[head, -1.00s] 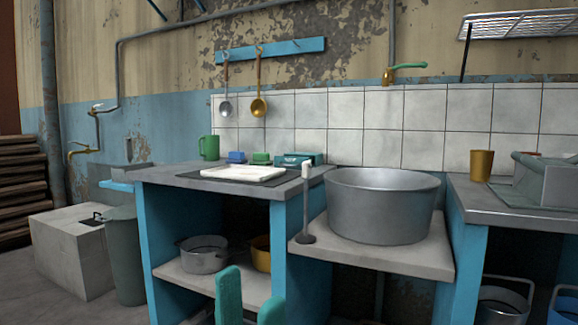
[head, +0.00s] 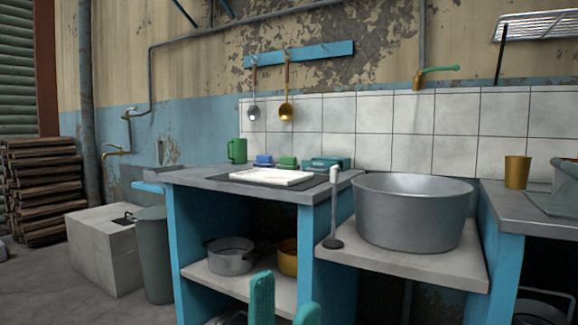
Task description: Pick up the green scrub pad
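The green scrub pad (head: 287,162) is small in the head view. It is at the back of the left counter (head: 215,184), between a blue pad or sponge (head: 264,160) and a teal box (head: 328,163). My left gripper (head: 285,290) shows at the bottom edge as two teal fingers, apart with nothing visible between them. It is well in front of and below the counter top, far from the pad. My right gripper is out of view.
A white cutting board (head: 269,177) on a dark mat lies in front of the pad. A green mug (head: 237,150) stands to its left. A large metal pot (head: 413,214) and an upright ladle-like tool (head: 333,210) stand on a lower shelf at right.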

